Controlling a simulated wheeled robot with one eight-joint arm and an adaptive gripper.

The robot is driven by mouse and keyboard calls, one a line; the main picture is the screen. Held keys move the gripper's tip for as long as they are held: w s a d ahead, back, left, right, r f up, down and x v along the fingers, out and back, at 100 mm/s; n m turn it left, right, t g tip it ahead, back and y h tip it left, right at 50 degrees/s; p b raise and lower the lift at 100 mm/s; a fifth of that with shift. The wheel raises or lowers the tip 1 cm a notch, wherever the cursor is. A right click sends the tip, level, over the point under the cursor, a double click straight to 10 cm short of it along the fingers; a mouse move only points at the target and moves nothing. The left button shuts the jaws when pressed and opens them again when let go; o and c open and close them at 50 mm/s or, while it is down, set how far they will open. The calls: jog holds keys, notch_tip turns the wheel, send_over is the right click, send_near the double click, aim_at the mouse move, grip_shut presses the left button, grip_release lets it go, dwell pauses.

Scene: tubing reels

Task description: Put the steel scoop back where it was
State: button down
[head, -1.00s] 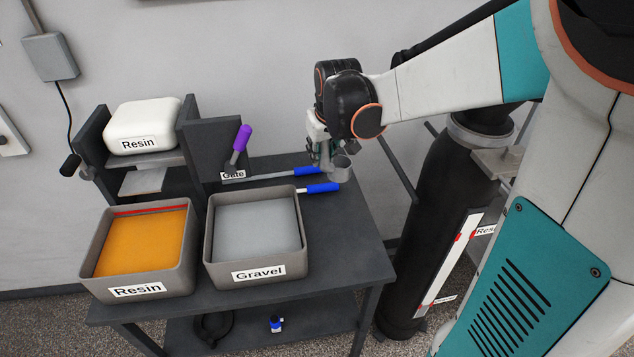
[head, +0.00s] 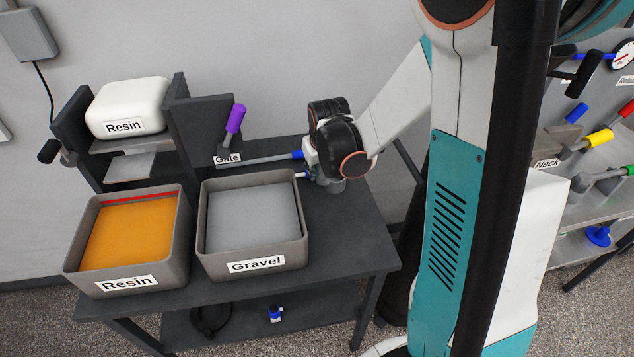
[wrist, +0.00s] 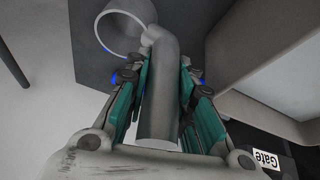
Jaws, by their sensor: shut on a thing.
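The steel scoop (wrist: 162,95) fills the middle of the wrist view. It has a grey tubular bent handle and a round open cup at its far end. My gripper (wrist: 155,70) is shut on the handle, with one teal finger on each side. In the head view my gripper (head: 318,173) is low over the back right of the dark table, and the scoop's cup (head: 330,186) shows just below it. I cannot tell whether the scoop touches the tabletop.
The dark table (head: 345,225) is bare at front right. A Gravel bin (head: 301,247) and a Resin bin (head: 72,262) stand left of the gripper. A rod with a blue grip (head: 297,155) is close behind. The purple Gate handle (head: 236,118) and a white Resin container (head: 128,100) are further left.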

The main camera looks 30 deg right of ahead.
aim_at(318, 179)
jog(key=shift+f+b, duration=0.55)
jog(key=shift+f, duration=1.85)
jog(key=shift+f, duration=0.15)
jog(key=c, duration=1.4)
grip_release()
jog(key=shift+o, duration=0.2)
jog(key=shift+s+r, duration=0.1)
jog(key=shift+r, duration=0.25)
jog(key=p+v, duration=0.3)
jog(key=v, duration=0.8)
jog(key=shift+s+a+r, duration=0.1)
jog(key=shift+s+r, duration=0.05)
jog(key=shift+r, duration=0.1)
